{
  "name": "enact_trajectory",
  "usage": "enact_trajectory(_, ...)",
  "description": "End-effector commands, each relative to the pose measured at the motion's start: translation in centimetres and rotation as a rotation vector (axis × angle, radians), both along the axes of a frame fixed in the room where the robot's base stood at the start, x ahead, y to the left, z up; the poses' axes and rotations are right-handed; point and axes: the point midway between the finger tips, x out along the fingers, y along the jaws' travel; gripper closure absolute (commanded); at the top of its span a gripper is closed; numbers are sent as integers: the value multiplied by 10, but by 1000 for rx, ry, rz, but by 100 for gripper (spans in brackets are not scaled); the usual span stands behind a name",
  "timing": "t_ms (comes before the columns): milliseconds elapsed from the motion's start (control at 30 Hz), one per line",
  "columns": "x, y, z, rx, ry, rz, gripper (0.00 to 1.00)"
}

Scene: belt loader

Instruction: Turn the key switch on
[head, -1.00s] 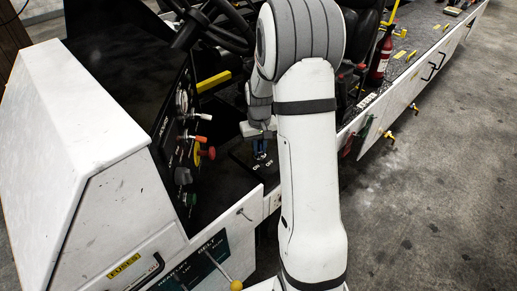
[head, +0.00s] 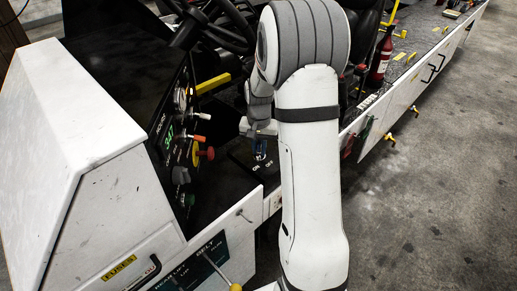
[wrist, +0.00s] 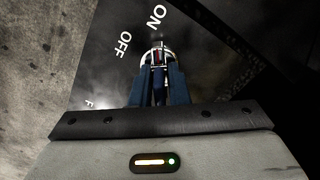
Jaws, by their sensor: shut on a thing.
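The key switch (wrist: 157,54) shows in the wrist view as a round metal ring on a dark panel. White ON and OFF labels sit beside it, and ON is at the top. My gripper (wrist: 158,90) has its blue fingers closed around the key at the switch, with a small red part between them. The fingers hide most of the key, so its exact angle is hard to read. In the head view my gripper (head: 260,150) points down at the panel, just behind the ON and OFF labels. A green readout (head: 169,136) is lit on the dash.
The dash left of my gripper carries several knobs and levers, including a red knob (head: 205,153) close by. A steering wheel (head: 225,25) and a yellow lever (head: 213,83) are behind. A white side panel (head: 230,225) stands in front.

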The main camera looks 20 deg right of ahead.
Motion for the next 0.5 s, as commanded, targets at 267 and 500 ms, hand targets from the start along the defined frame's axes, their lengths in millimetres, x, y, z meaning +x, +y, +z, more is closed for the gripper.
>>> enact_trajectory(267,0,0,0,-1,-1,-83,100)
enact_trajectory(500,0,0,0,-1,-1,-118,100)
